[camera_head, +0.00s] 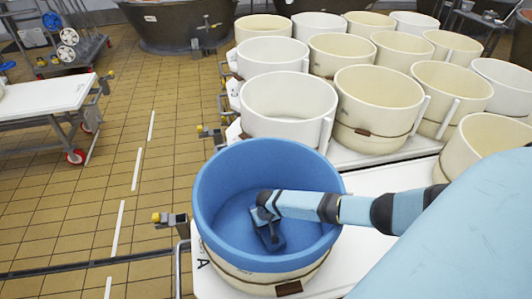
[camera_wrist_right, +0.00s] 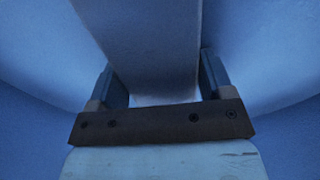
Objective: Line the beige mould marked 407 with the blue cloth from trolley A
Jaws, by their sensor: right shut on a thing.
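The blue cloth (camera_head: 222,185) stands as a round, open lining inside a beige mould (camera_head: 240,278) at the front of the white trolley marked A (camera_head: 375,180). Its blue wall rises above the beige side all round. The mould bears a brown plate; I cannot read its number. My right gripper (camera_head: 270,232) reaches down inside the lining near its floor. In the right wrist view, the gripper (camera_wrist_right: 157,78) is shut on a flat blue strip (camera_wrist_right: 150,40) of the cloth between its fingers. The mould's inside is hidden by the cloth. My left gripper is not in view.
Several cream and white moulds (camera_head: 378,100) stand close together behind, some with brown plates. A white table (camera_head: 45,95) on wheels is at the left. A trolley with blue and white items (camera_head: 68,50) is behind it. The tiled floor (camera_head: 75,180) between is clear.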

